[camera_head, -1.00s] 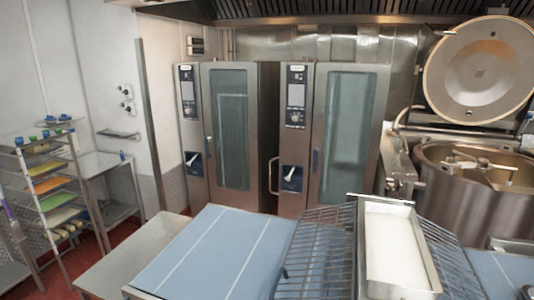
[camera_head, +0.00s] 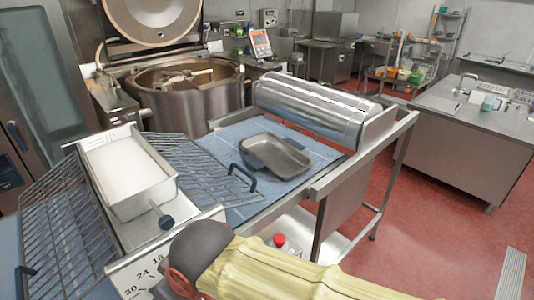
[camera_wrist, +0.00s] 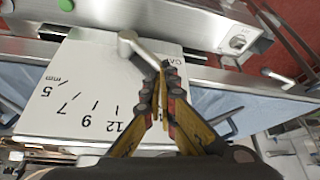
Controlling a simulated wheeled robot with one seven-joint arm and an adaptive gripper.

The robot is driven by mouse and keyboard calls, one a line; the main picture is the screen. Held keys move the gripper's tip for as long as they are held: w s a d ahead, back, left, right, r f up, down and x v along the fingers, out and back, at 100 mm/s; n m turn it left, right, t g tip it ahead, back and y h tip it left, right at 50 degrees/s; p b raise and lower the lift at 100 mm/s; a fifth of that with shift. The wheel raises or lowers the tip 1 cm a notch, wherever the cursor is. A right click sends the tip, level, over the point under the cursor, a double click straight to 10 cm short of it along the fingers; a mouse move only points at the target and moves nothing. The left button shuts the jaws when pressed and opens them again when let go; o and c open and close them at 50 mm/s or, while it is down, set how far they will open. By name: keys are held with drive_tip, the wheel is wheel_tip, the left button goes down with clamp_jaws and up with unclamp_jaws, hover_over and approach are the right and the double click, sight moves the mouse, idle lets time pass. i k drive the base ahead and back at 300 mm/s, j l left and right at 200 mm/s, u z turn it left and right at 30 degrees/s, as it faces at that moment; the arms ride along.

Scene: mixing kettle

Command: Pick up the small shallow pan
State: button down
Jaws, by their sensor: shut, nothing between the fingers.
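The small shallow pan (camera_head: 275,157) is dark grey, rectangular with rounded corners and empty. It lies upright on the blue worktop (camera_head: 235,133) in the head view, right of the wire rack. I cannot make it out in the wrist view. My gripper (camera_wrist: 166,85) shows in the wrist view with its yellow and dark fingers together and nothing between them. It is over a white dial plate with numbers (camera_wrist: 75,95), beside a metal lever (camera_wrist: 140,48). In the head view my arm crosses the bottom, and the fingertips cannot be made out; the pan is beyond the arm.
A slicer-like machine with a white tray (camera_head: 130,165) and the wire rack (camera_head: 200,165) stand left of the pan. A large shiny metal cylinder (camera_head: 315,108) lies behind it. A big kettle (camera_head: 185,95) stands farther back. Red floor is open at the right.

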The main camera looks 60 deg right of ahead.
sight(284, 159)
drive_tip(key=z, duration=1.85)
drive_tip(key=i+l+z, duration=0.1)
drive_tip(key=z, duration=0.35)
drive_tip(key=i+z, duration=0.1)
drive_tip(key=z, duration=0.4)
